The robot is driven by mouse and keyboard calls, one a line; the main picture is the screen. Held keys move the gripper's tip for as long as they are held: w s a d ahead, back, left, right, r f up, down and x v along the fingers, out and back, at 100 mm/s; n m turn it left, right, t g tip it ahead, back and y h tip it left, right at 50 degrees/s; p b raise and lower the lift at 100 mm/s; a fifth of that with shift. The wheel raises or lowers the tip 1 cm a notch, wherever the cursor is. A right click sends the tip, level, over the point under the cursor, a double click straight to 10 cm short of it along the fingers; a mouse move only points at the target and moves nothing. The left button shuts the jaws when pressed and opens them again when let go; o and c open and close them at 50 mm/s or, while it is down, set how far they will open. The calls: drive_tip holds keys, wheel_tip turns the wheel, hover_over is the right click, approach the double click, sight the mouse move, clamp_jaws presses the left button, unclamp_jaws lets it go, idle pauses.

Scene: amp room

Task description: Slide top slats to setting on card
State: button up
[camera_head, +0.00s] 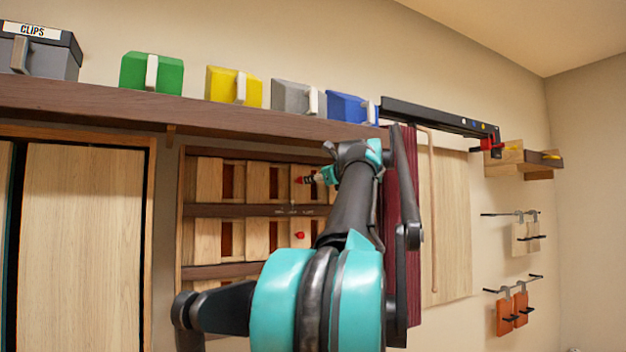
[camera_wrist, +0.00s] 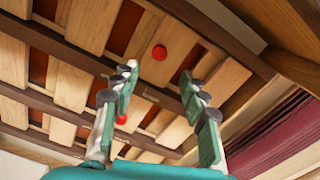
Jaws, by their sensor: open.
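The slatted wooden panel (camera_head: 230,210) stands behind my arm in the head view, with pale slats and dark red gaps between dark rails. Its top row of slats (camera_head: 257,182) is partly hidden by my arm. A red knob (camera_head: 299,235) is on a lower slat. In the wrist view one red knob (camera_wrist: 159,52) shows on a slat beyond my fingers, and another red knob (camera_wrist: 122,120) is beside the left finger. My gripper (camera_wrist: 160,76) is open in front of the slats with nothing between its fingers. I cannot make out a setting card.
A dark shelf (camera_head: 200,117) above the panel holds green (camera_head: 152,72), yellow (camera_head: 233,85), grey and blue boxes. A dark red curtain (camera_head: 391,235) hangs right of my arm. Orange tags (camera_head: 505,315) hang on the right wall.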

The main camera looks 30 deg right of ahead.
idle(0.4)
drive_tip(key=w+a+f+n+g+y, duration=0.15)
drive_tip(key=a+f+n, duration=0.3)
drive_tip(key=f, duration=0.55)
drive_tip(key=a+f+n+g+y, duration=0.1)
drive_tip(key=a+f+n+g, duration=0.1)
drive_tip(key=a+f+n, duration=0.5)
drive_tip(key=a+f+n+g+y, duration=0.2)
drive_tip(key=a+f, duration=0.3)
drive_tip(key=f, duration=0.7)
drive_tip(key=s+a+f+n+g, duration=0.1)
drive_tip(key=s+a+f+n, duration=0.15)
drive_tip(key=f, duration=0.45)
drive_tip(key=s+a+f+n+g, duration=0.2)
drive_tip(key=a+f+n, duration=0.1)
drive_tip(key=f, duration=0.3)
drive_tip(key=s+a+f+n+g, duration=0.1)
drive_tip(key=s+a+f+n, duration=0.15)
drive_tip(key=f, duration=0.45)
drive_tip(key=s+a+f+n+g+h, duration=0.1)
drive_tip(key=s+f+n+g+h, duration=0.3)
drive_tip(key=s+f+n, duration=0.6)
drive_tip(key=s+f+h, duration=0.1)
drive_tip(key=s+f, duration=1)
drive_tip(key=f, duration=0.3)
drive_tip(key=shift+f, duration=0.35)
